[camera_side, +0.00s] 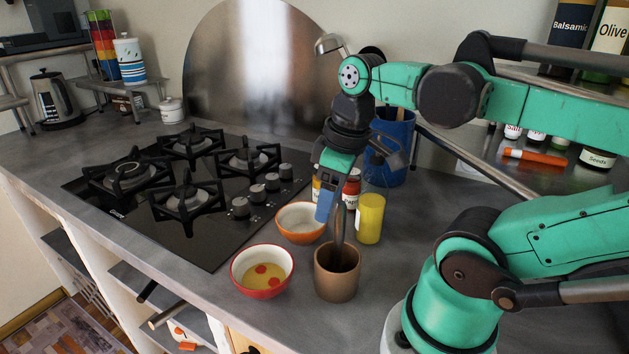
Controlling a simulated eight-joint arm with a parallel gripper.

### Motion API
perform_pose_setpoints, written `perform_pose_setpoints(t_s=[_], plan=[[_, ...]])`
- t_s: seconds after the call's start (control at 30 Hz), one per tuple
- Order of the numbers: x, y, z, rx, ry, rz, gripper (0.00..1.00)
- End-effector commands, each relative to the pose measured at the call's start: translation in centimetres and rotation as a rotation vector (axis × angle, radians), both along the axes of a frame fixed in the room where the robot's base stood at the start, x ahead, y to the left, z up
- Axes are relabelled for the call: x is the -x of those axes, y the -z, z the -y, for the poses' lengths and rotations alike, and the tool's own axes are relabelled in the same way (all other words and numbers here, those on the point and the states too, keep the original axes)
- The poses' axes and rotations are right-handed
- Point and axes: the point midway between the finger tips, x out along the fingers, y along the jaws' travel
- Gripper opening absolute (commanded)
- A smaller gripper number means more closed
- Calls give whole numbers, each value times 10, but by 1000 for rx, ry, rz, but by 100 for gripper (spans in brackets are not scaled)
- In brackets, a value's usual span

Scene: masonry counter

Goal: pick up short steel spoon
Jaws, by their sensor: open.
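A brown cup (323,278) stands upright near the counter's front edge. A grey metal utensil (339,234), likely the short steel spoon, stands in it with its upper part rising above the rim; its lower end is hidden inside. My gripper (346,187) points down above the cup, around the height of the utensil's upper part. It is open, with a blue-padded finger left of the utensil. I cannot tell whether a finger touches it.
An orange-rimmed bowl (300,222) and a red bowl (262,286) stand left of the cup. A yellow cylinder (369,219), spice jars (352,186) and a blue container (400,140) stand behind. A gas hob (180,240) lies further left.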

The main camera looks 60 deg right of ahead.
Motion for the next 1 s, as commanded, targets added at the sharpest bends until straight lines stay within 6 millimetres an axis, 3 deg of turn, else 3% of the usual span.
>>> perform_pose_setpoints(t_s=[0.13, 0.6, 1.0], plan=[[19, -4, 4, -24, -40, -84, 60], [13, 42, 3, -24, -45, -84, 60], [12, 48, 2, -24, -44, -83, 60]])
